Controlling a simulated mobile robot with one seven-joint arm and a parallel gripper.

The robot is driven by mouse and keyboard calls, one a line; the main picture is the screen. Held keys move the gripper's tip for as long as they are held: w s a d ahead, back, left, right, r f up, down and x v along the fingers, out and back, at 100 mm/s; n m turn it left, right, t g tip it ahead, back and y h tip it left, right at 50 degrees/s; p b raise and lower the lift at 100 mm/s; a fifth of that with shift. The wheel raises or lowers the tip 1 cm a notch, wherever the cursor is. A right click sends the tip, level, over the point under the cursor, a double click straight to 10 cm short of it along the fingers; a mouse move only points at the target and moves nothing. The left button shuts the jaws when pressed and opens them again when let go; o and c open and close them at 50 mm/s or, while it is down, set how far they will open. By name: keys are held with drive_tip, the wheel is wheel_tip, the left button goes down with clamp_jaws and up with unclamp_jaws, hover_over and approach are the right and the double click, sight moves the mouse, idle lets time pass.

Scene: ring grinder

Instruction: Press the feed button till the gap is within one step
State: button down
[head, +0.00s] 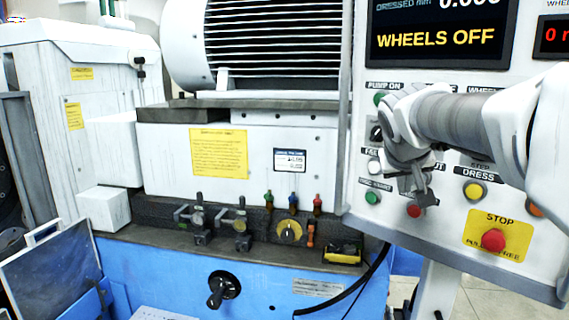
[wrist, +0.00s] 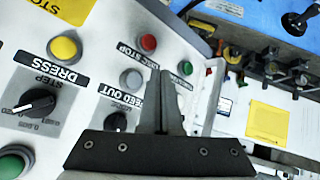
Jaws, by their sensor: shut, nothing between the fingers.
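My gripper (head: 424,201) is in front of the control panel (head: 390,225), fingers shut and empty. In the wrist view the closed fingers (wrist: 162,78) point at the panel between the labelled buttons. A pale grey button (wrist: 131,80) beside the partly covered "FEED OUT" label (wrist: 103,105) shows left of the fingertips. In the head view a white button (head: 374,166) sits left of my gripper, its label mostly hidden. I cannot tell whether the fingertips touch the panel. The screen (head: 440,38) reads "WHEELS OFF" and a cut-off dressed value; no gap readout shows.
A red button (head: 414,211) is just below my gripper and a green button (head: 372,198) is to its left. A yellow dress button (head: 474,190) and the large red stop button (head: 493,240) are to the right. The grinder (head: 150,150) stands left of the panel.

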drive_tip(key=shift+w+d+p, duration=0.65)
drive_tip(key=shift+w+d, duration=0.7)
drive_tip(key=shift+d, duration=0.3)
idle(0.8)
drive_tip(key=shift+w+d, duration=0.3)
drive_tip(key=shift+w+d+p, duration=0.35)
drive_tip(key=shift+d, duration=0.05)
idle(0.9)
idle(0.4)
drive_tip(key=shift+s+a+b, duration=0.6)
drive_tip(key=shift+a+b, duration=0.1)
drive_tip(key=shift+a, duration=0.05)
drive_tip(key=shift+s+a+b, duration=1.45)
drive_tip(key=shift+s+a, duration=0.2)
drive_tip(key=shift+a, duration=0.2)
